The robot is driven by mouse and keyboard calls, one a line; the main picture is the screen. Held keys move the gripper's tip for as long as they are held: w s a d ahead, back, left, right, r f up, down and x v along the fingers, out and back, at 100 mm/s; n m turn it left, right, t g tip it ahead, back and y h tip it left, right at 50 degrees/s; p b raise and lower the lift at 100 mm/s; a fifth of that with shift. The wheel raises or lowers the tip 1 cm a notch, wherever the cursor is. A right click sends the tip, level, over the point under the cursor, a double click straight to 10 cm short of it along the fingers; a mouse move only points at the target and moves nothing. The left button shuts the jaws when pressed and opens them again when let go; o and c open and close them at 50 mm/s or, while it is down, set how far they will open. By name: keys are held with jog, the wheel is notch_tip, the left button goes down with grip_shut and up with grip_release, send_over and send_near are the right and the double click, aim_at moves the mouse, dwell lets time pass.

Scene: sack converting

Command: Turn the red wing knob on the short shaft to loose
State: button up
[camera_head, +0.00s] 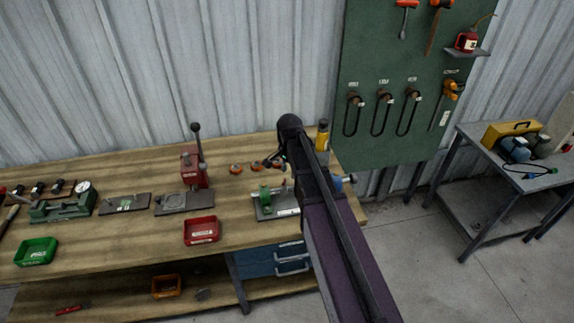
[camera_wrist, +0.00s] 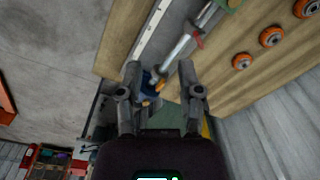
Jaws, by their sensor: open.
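In the wrist view, a silver shaft (camera_wrist: 182,47) runs diagonally from a green block (camera_wrist: 229,4) at the top down towards a blue part (camera_wrist: 150,84). A small red piece (camera_wrist: 198,40), which looks like the wing knob, sits beside the shaft. My gripper (camera_wrist: 160,70) is open and empty, its fingers spread over the shaft's lower end. The red piece lies beyond the right fingertip, apart from it. In the head view, the green fixture (camera_head: 265,198) stands at the bench's right end; my arm hides much of its shaft and the gripper fingers.
Several orange wheels (camera_wrist: 272,37) lie on the wooden bench near the shaft. A red tray (camera_head: 201,230) and a red lever press (camera_head: 194,165) stand left of the fixture.

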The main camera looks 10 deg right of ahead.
jog(key=s+f+n+b, duration=0.7)
jog(key=s+f+n, duration=0.1)
jog(key=s, duration=0.4)
jog(key=s+f+n+b, duration=0.1)
jog(key=s+f+b, duration=0.1)
jog(key=f+b, duration=0.9)
jog(key=s+f+n+b, duration=0.2)
jog(key=s+f+b, duration=0.1)
jog(key=f+b, duration=0.8)
jog(key=shift+s+f+b, duration=0.2)
jog(key=shift+f+b, duration=0.1)
jog(key=shift+b, duration=0.45)
dwell(0.5)
jog(key=w+r+m+p, duration=0.5)
jog(key=w+r+p, duration=2.1)
jog(key=r+p, duration=0.5)
jog(key=shift+w, duration=0.15)
jog(key=shift+f+b, duration=0.3)
